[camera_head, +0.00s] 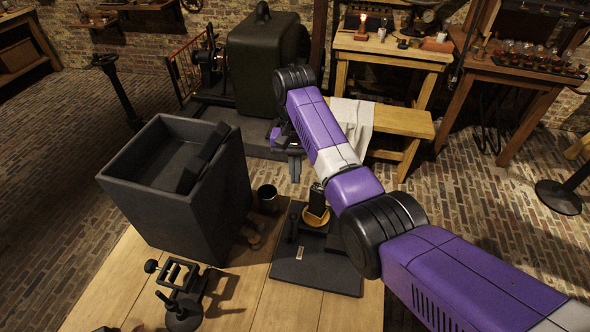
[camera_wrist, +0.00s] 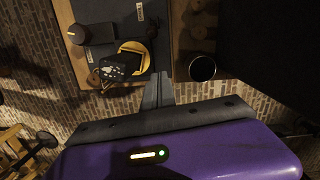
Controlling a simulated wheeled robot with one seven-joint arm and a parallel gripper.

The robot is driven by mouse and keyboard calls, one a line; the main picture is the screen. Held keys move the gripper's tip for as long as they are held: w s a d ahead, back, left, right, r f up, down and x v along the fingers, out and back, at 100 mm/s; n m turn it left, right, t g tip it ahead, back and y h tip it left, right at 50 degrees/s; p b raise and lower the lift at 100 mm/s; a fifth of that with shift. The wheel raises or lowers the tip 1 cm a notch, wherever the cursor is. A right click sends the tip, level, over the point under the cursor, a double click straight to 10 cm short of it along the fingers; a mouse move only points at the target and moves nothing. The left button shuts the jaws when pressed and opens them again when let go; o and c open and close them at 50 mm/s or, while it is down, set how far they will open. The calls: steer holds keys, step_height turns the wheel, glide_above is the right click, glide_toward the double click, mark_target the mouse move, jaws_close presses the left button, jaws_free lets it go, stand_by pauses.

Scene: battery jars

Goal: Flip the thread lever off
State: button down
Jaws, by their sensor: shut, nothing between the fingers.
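A dark flat board (camera_head: 315,275) lies on the wooden bench in the head view and shows upside down in the wrist view (camera_wrist: 115,20). A small dark upright lever (camera_head: 292,226) stands near its left edge; it appears to be the thread lever, and its exact setting is hard to tell. It also shows in the wrist view (camera_wrist: 153,22). A dark block (camera_head: 317,200) stands in a yellow ring (camera_head: 316,217) on the board. My gripper (camera_head: 295,172) is shut and empty beyond the board's far edge; its fingers (camera_wrist: 158,80) touch nothing visible.
A black cup (camera_head: 267,197) stands beside the board. A large dark open bin (camera_head: 170,200) rises at the left, and a dark clamp-like stand (camera_head: 182,300) is in front. A black knob (camera_wrist: 78,33) sits on the board. My arm hides the board's right side.

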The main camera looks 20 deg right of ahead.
steer(key=s+a+f+p, duration=0.2)
steer(key=s+f+p, duration=0.1)
steer(key=f, duration=0.3)
steer(key=shift+s, duration=0.6)
steer(key=shift+w+a, duration=0.1)
